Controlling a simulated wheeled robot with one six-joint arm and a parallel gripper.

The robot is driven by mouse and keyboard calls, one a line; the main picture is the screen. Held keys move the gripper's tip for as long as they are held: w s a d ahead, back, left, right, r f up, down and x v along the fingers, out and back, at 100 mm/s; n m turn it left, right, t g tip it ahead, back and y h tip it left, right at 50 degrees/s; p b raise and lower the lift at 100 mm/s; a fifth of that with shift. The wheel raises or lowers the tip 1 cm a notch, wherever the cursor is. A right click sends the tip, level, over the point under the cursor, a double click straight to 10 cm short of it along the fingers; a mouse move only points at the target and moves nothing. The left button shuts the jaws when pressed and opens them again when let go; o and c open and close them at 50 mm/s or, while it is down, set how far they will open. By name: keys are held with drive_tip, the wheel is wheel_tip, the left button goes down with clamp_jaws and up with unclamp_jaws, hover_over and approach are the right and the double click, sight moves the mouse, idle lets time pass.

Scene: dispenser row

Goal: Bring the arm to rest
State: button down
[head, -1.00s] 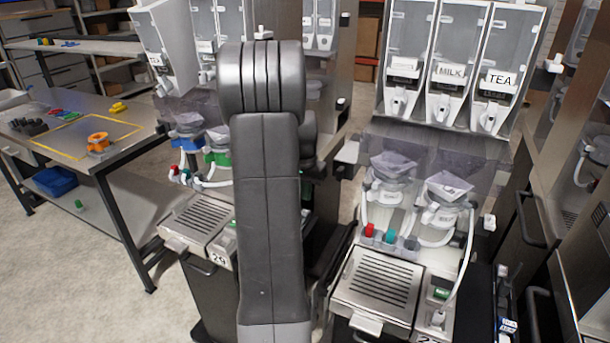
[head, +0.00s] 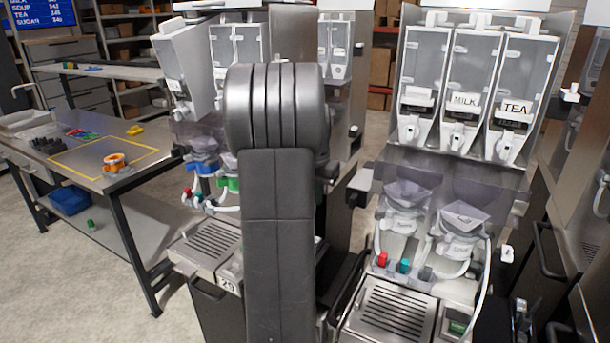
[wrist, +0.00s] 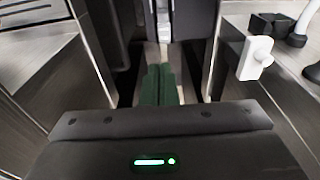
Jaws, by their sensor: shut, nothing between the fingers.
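My gripper (wrist: 160,85) shows in the wrist view, with its two dark green fingers together and nothing between them. It points into a gap between dark and steel cabinet sides and touches nothing that I can make out. In the head view my dark grey arm (head: 278,220) stands upright in the middle, and the gripper itself is hidden there. The arm covers part of the left dispenser (head: 208,245).
The right dispenser (head: 390,312) has canisters marked MILK (head: 464,100) and TEA (head: 515,108). A steel workbench (head: 62,172) with an orange part (head: 114,162) stands at the left. A white knob (wrist: 256,58) juts out near the gripper. Open floor (head: 80,285) lies at front left.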

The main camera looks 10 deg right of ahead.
drive_tip(key=f, duration=0.6)
drive_tip(key=f+p, duration=0.1)
drive_tip(key=f, duration=0.2)
drive_tip(key=shift+w+d, duration=0.25)
drive_tip(key=shift+w, duration=0.1)
drive_tip(key=shift+w+d+f+b, duration=0.2)
drive_tip(key=shift+w+b, duration=0.25)
drive_tip(key=shift+b, duration=0.35)
wheel_tip(320, 180, up, 7)
drive_tip(key=shift+s+a, duration=0.25)
drive_tip(key=shift+s, duration=0.2)
